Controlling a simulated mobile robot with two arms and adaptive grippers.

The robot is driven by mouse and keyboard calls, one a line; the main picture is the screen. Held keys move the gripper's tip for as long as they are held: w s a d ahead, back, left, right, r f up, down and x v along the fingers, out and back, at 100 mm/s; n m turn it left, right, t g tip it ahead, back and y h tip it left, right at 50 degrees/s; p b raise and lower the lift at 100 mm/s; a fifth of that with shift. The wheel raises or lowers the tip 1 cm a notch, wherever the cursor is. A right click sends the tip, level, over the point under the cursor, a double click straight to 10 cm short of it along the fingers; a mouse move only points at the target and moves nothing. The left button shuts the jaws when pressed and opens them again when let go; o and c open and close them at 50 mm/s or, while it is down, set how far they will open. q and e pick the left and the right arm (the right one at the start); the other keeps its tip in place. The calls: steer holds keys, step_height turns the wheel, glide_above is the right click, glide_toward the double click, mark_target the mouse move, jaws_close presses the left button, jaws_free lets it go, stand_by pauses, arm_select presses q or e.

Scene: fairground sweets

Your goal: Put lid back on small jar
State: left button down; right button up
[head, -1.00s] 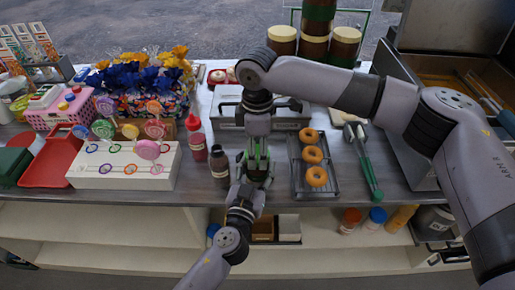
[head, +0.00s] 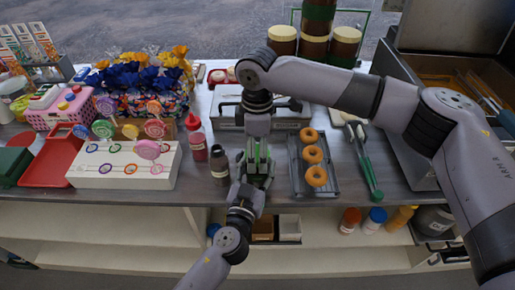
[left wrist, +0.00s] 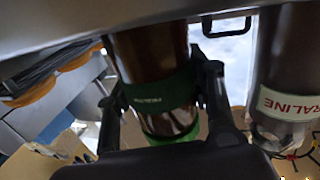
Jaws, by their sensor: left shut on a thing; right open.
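The small jar (left wrist: 150,50), brown with a green label band, is between the fingers of my left gripper (left wrist: 163,92) in the left wrist view. A green rim shows at its lower end in that view; I cannot tell whether this is the lid. In the head view my left gripper (head: 254,182) is at the front of the counter, with the jar mostly hidden between the two grippers. My right gripper (head: 258,150) is open and comes down from above, close to the left gripper. Green parts show between them. I cannot make out whether the lid sits on the jar.
A dark bottle (head: 219,163) stands just left of the grippers; its PRALINE label (left wrist: 290,104) shows in the left wrist view. A red bottle (head: 197,140) is behind it. A tray (head: 322,190) with doughnuts and green-handled tongs (head: 366,165) lie to the right.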

step_height(320, 180, up, 12)
stand_by(0.6)
arm_select(q)
steer(key=c, duration=0.7)
jaws_free()
steer(key=v, duration=1.2)
